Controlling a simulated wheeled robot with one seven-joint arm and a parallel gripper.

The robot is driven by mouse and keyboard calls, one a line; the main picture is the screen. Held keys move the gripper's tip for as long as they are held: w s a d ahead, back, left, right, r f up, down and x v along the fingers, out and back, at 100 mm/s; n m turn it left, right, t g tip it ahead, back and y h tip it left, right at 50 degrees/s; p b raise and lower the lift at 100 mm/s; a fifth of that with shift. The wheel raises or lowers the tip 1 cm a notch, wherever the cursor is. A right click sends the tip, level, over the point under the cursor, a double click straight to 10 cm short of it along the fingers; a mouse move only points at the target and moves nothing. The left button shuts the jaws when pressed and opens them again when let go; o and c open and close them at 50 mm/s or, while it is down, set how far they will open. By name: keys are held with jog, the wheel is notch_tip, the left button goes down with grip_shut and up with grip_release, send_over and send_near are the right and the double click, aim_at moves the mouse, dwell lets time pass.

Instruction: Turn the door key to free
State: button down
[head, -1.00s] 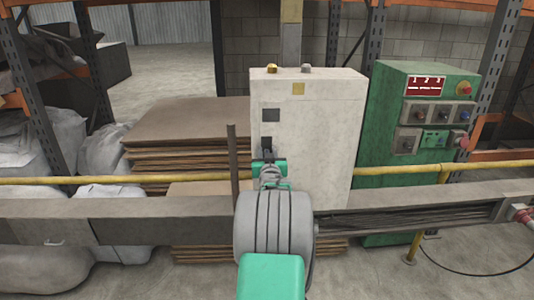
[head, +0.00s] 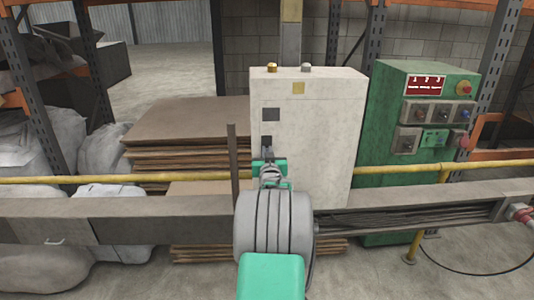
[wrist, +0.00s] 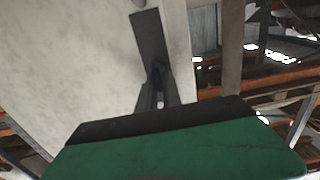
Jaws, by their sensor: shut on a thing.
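The plate also shows in the wrist view (wrist: 148,32). My gripper (head: 268,153) is right in front of this plate, its fingers reaching its lower part. In the wrist view the fingers (wrist: 158,84) are close together at the plate's lower end. They are shut on the door key, which they and the plate's shadow hide, so I cannot tell its angle.
A thin brown post (head: 233,150) stands just left of my gripper. A green control box (head: 385,90) is at right.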

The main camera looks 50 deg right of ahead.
jog(key=shift+f+b, duration=0.1)
jog(key=shift+b, duration=0.2)
jog(key=m+b, duration=0.3)
jog(key=b, duration=0.1)
jog(key=shift+s+d+f+m, duration=0.15)
jog(key=shift+s+f+m, duration=0.05)
jog(key=shift+f+m, duration=0.1)
jog(key=shift+s+d+f+m+b, duration=0.1)
jog(key=shift+m+b, duration=1.6)
jog(key=shift+m, duration=0.7)
jog(key=shift+s+d+f+m+b, duration=0.1)
jog(key=shift+s+m+b, duration=0.05)
jog(key=shift+m+b, duration=1.9)
jog(key=shift+s+d+f+m+b, duration=0.1)
jog(key=shift+m+b, duration=1.2)
jog(key=shift+m, duration=1.45)
jog(key=c, duration=1.5)
grip_release()
